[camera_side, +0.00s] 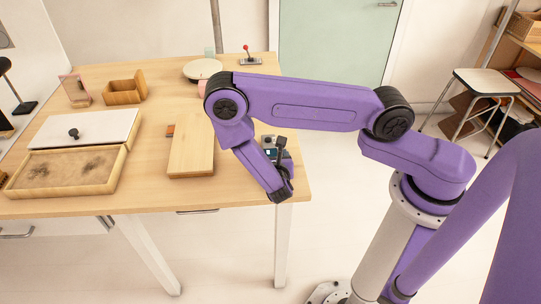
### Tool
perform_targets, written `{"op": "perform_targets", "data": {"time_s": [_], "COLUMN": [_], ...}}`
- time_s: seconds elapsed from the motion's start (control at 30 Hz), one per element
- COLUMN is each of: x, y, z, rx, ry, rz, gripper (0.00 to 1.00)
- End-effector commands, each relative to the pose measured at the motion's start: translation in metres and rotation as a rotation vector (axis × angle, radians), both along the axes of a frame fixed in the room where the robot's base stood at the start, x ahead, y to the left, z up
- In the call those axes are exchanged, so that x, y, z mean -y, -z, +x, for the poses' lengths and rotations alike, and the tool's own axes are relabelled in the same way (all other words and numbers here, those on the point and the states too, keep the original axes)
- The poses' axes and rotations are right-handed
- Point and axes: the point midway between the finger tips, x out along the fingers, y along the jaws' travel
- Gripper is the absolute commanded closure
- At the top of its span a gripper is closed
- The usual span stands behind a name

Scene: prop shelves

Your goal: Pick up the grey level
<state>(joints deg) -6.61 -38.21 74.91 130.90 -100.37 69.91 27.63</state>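I cannot clearly pick out a grey level in this view. A small grey object (267,140) shows at the table's right edge, partly hidden by my wrist, and I cannot tell whether it is the level. My gripper (271,153) is at the end of the purple arm, low over the right edge of the table, beside that grey object. Its fingers are too small and too hidden behind the wrist to show whether they are open or shut, or touching anything.
A wooden board (191,152) lies left of my wrist. Further left are a shallow wooden tray (122,160) with a white lid (95,122), and an open wooden box (122,97). A round pale object (203,67) and a red-knobbed joystick (249,60) stand at the back.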

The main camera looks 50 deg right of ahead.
Motion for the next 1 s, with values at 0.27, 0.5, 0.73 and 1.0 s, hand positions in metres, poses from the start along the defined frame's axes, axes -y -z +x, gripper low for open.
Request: {"op": "perform_targets", "data": {"time_s": [0.27, 0.5, 0.73, 1.0], "x": [0.0, 0.0, -0.001, -0.001], "y": [0.0, -0.002, -0.016, -0.055], "z": [0.0, 0.0, 0.0, 0.0], "rx": [0.001, 0.002, 0.003, 0.005], "ry": [0.0, -0.001, 0.0, -0.001], "rz": [-0.001, 0.0, 0.0, 0.003], "gripper": [0.87, 0.87, 0.87, 0.87]}}
